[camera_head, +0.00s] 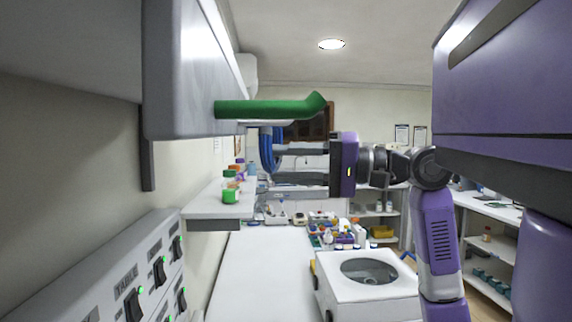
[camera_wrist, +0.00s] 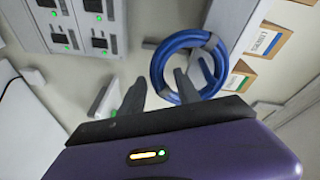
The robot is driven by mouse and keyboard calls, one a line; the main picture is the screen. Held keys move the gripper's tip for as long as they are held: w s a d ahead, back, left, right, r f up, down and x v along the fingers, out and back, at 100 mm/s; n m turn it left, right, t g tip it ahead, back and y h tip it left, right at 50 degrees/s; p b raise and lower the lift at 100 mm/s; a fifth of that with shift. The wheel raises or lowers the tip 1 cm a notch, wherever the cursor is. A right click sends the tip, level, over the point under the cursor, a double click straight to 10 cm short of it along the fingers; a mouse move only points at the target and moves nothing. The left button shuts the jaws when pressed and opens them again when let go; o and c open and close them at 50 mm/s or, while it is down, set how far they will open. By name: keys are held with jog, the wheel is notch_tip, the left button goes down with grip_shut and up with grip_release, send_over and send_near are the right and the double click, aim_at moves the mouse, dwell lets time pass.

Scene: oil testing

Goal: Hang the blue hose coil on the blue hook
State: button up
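The blue hose coil (camera_wrist: 160,62) is a ring of several turns with grey bands. In the head view the coil (camera_head: 266,152) hangs upright under the shelf unit, partly hidden behind a green hook. My gripper (camera_head: 276,166) points left at it with its two dark fingers apart. In the wrist view my gripper (camera_wrist: 160,82) has one fingertip over the coil's opening and the other outside its left side. The coil's left side lies between the fingertips; I cannot tell whether they touch it. I cannot make out a blue hook.
A thick green hook (camera_head: 265,108) sticks out of the grey cabinet (camera_head: 185,75) just above my fingers. A small shelf (camera_head: 205,200) with capped bottles is below left. A switch panel (camera_head: 135,270) is on the left wall. A white machine (camera_head: 365,290) stands below; the white counter (camera_head: 262,270) is mostly clear.

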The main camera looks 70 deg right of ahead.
jog(key=shift+o, duration=0.2)
jog(key=s+d+b, duration=0.1)
jog(key=s+b, duration=0.1)
jog(key=s, duration=0.5)
jog(key=shift+s, duration=0.4)
